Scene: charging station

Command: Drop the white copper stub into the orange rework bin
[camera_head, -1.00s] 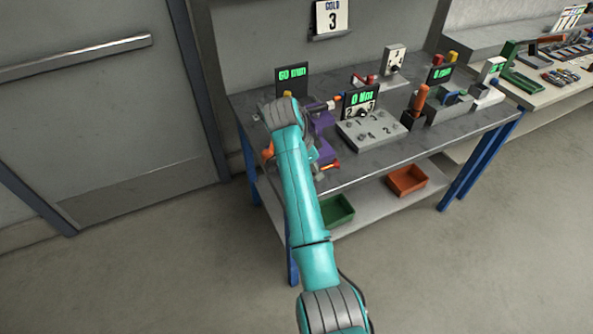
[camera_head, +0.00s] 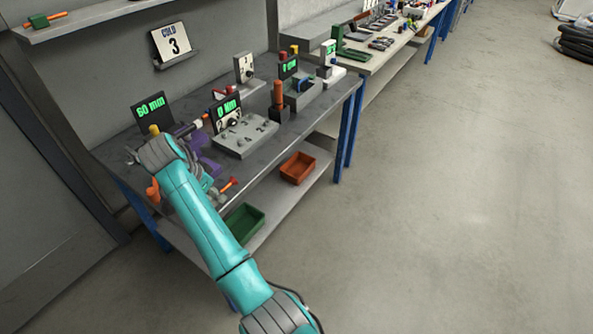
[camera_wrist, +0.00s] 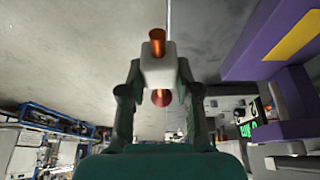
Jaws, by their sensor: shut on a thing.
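The copper stub (camera_wrist: 157,66) has a white middle and copper ends. In the wrist view it sits between the two fingers of my gripper (camera_wrist: 158,85), which is shut on it. In the head view my teal arm reaches over the workbench's left part, and its own links hide the stub and fingertips. The orange rework bin (camera_head: 298,168) is an open-topped box on the lower shelf, to the right of my arm and apart from it. I cannot see anything lying in it.
A green bin (camera_head: 245,222) stands on the same shelf, nearer my arm. The workbench top (camera_head: 262,150) carries a purple fixture (camera_head: 207,165), a grey numbered block (camera_head: 245,137) and displays. Blue legs (camera_head: 350,125) stand right of the orange bin. Open floor lies to the right.

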